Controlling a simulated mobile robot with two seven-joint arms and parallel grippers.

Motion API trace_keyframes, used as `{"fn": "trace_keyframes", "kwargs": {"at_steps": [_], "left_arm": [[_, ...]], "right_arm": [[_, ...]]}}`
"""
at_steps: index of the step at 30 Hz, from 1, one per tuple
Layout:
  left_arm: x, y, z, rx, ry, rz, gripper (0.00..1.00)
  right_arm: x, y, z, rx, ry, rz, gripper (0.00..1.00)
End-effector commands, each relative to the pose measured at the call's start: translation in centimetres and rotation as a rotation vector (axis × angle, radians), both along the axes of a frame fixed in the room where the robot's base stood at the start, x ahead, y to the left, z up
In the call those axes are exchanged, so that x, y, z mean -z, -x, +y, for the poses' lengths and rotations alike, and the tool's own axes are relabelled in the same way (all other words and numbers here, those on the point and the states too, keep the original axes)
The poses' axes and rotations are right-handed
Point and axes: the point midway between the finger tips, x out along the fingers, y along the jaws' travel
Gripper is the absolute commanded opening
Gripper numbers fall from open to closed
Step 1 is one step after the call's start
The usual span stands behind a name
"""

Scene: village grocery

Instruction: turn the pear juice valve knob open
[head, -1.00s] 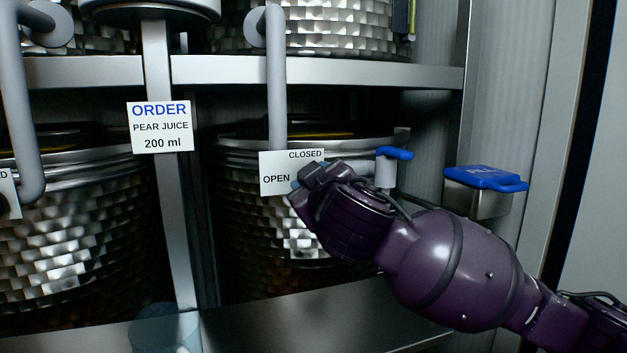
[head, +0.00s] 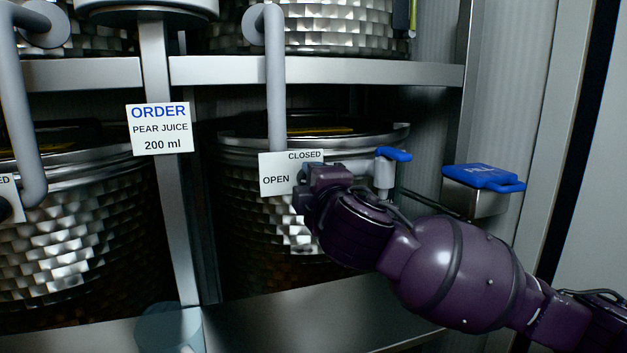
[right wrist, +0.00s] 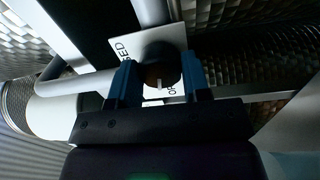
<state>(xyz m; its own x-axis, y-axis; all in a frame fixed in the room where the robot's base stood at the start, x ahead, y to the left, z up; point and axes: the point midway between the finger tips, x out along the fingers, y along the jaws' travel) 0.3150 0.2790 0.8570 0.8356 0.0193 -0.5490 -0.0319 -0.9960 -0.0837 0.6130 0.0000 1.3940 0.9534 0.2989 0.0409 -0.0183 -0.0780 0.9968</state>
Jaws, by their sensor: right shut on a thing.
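The white valve placard (head: 275,180) with the words CLOSED and OPEN is on the front of a steel drum in the head view. My right gripper (head: 302,180) covers its lower right part and hides the knob there. In the right wrist view the dark round knob (right wrist: 160,66) sits between the two blue fingers of my right gripper (right wrist: 160,82), which is shut on it. A short white mark shows on the knob, and part of the placard (right wrist: 137,45) shows behind it. My left gripper is not in view.
An order sign (head: 160,129) reads PEAR JUICE 200 ml. A blue-handled tap (head: 393,154) and a blue-topped box (head: 484,177) are right of the placard, close above my arm. A clear, bluish cup (head: 169,330) is at the bottom left. A grey pipe (head: 275,90) comes down above the placard.

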Motion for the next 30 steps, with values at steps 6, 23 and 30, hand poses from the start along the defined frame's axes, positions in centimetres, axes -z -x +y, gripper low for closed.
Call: {"fn": "trace_keyframes", "kwargs": {"at_steps": [6,23,30], "left_arm": [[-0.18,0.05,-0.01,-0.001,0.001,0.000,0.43],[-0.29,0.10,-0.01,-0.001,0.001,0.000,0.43],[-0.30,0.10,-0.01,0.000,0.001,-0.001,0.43]], "right_arm": [[-0.04,0.02,0.02,-0.001,0.127,-0.043,0.20],[0.01,0.04,0.03,-0.002,0.230,-0.075,0.20],[0.02,0.03,0.03,-0.002,0.230,-0.075,0.20]]}}
